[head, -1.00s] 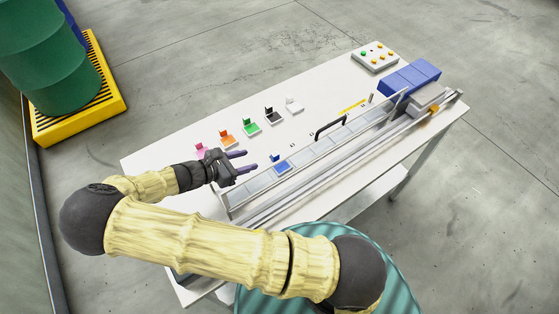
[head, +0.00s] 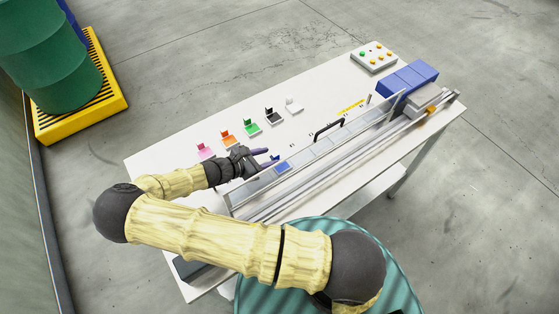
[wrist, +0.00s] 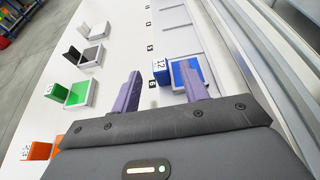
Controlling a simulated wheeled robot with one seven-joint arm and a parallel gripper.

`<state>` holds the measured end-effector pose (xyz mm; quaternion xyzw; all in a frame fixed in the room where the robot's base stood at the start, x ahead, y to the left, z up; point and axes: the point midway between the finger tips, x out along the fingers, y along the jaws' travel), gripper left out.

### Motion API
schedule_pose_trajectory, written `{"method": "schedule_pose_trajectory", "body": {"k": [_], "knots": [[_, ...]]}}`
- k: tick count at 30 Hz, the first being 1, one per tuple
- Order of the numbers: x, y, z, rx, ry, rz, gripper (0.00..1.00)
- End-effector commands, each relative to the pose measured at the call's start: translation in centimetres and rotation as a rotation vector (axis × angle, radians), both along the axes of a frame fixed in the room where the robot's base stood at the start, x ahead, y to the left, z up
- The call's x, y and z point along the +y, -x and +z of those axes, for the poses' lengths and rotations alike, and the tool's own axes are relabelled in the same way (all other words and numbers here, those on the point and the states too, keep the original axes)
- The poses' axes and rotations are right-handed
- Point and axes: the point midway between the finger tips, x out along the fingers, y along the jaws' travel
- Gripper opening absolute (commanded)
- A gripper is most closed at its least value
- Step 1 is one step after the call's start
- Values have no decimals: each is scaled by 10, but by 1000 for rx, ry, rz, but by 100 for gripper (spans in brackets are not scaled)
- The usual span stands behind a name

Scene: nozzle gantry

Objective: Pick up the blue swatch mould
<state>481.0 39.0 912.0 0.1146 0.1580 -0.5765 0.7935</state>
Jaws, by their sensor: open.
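The blue swatch mould has an upright blue tab (wrist: 158,69) with a white number label and a flat blue plate (wrist: 183,73) with a pale rim. In the head view, its blue plate (head: 283,168) lies at the near end of the long tray row, partly beside my fingers. My gripper (head: 269,158) is open and low beside it. In the wrist view, the two purple fingers of my gripper (wrist: 161,72) stand apart, with the upright tab showing between their tips. I cannot tell whether either finger touches the mould.
Pink (head: 205,152), orange (head: 228,139), green (head: 250,127), black (head: 273,116) and white (head: 294,105) moulds stand along the table's left part. A gantry rail (head: 350,158) and a black handle (head: 328,129) lie to the right. A button box (head: 374,57) is at the far end.

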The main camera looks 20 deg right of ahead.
Motion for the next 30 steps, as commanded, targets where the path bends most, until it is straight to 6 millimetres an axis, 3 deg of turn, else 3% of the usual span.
{"method": "schedule_pose_trajectory", "body": {"k": [6,22,23,27,30], "knots": [[-20,-6,-8,1,1,0,45],[-21,-7,-9,0,0,0,45],[-21,-7,-9,0,0,0,43],[-21,-7,-9,0,0,0,15],[-21,-7,-9,0,0,0,0]]}}
